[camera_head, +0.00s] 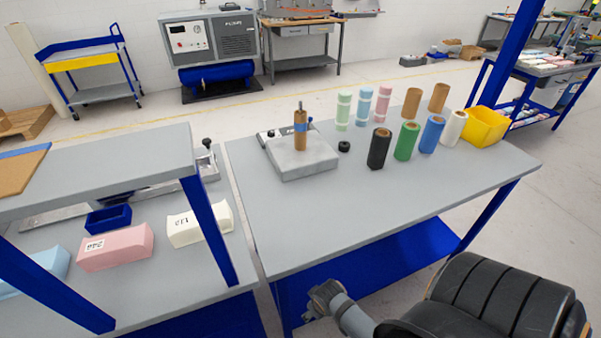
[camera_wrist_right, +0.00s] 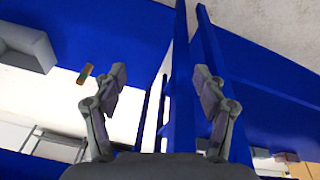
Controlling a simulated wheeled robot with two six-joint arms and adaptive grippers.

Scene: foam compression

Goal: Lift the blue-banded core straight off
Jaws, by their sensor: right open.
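My left gripper is not in view.
Black (camera_head: 378,149), green (camera_head: 406,141), blue (camera_head: 431,135) and white (camera_head: 453,128) rolls stand on the table (camera_head: 340,225), with pale banded rolls and brown tubes behind. A yellow bin (camera_head: 484,127) is at right. A black knob (camera_head: 344,146) lies beside the block. The table's front is clear.

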